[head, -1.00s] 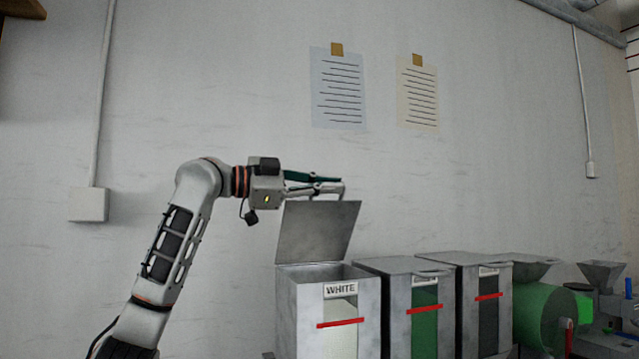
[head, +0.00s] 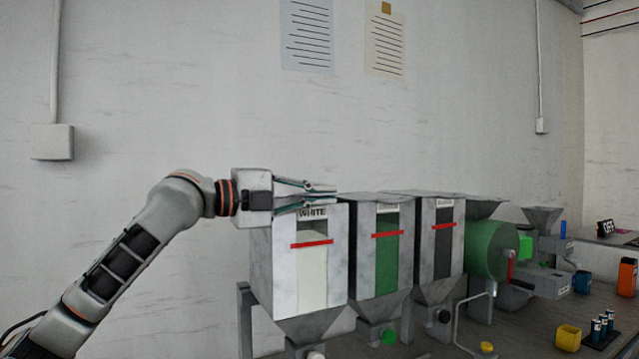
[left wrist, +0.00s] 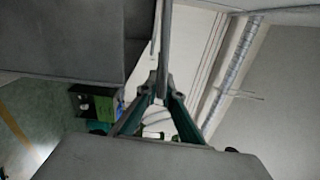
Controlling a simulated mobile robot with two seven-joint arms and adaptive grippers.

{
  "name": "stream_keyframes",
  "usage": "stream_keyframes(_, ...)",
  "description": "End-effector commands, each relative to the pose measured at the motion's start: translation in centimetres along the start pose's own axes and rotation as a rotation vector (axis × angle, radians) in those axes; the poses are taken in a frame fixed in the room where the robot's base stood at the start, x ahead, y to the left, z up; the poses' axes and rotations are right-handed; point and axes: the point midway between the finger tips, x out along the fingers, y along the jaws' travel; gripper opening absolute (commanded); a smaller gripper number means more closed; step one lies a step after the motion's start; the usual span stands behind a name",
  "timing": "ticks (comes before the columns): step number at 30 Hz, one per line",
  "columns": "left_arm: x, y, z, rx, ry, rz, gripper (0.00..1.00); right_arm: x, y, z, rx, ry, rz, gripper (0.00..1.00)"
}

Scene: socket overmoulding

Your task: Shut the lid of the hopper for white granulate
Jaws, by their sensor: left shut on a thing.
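The hopper for white granulate (head: 266,275) is a grey metal box labelled WHITE, with a pale window and a red stripe. Its lid is down over the top, nearly edge-on to the head view and mostly hidden by my left gripper (head: 335,191). Whether it lies fully flush cannot be told. The gripper lies level across the hopper's top front edge. In the left wrist view, its fingertips (left wrist: 162,92) are shut on a thin grey bar (left wrist: 166,35), which looks like the lid's handle. My right gripper is not in view.
Two similar hoppers, one with a green window (head: 389,250) and one with a dark window (head: 443,245), stand close on the right with their lids down. Further right are a green drum (head: 490,250) and a yellow cup (head: 568,338).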

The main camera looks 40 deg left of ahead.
Motion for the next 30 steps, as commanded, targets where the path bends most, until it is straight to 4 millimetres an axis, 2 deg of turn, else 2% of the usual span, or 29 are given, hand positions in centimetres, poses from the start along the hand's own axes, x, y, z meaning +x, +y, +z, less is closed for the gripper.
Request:
stream_keyframes(1, 0.1, 1.1, 0.0, 0.025, -0.002, 0.007, 0.00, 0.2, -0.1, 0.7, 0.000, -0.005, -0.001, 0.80)
stream_keyframes(6, 0.1, 2.3, -0.1, 0.085, -0.002, 0.006, 0.00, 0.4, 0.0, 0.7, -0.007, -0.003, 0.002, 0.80)
stream_keyframes(24, 0.1, 3.0, -0.2, 0.123, -0.002, 0.009, 0.00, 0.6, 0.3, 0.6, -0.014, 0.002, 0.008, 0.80)
stream_keyframes(25, 0.1, 3.0, -0.2, 0.122, -0.002, 0.010, 0.12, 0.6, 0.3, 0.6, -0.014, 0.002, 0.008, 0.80)
stream_keyframes(27, 0.1, 3.1, -0.2, 0.121, -0.001, 0.009, 0.23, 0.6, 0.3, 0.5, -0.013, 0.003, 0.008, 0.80)
stream_keyframes(30, 0.1, 3.0, -0.2, 0.121, -0.002, 0.007, 0.23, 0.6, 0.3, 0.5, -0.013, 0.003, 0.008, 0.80)
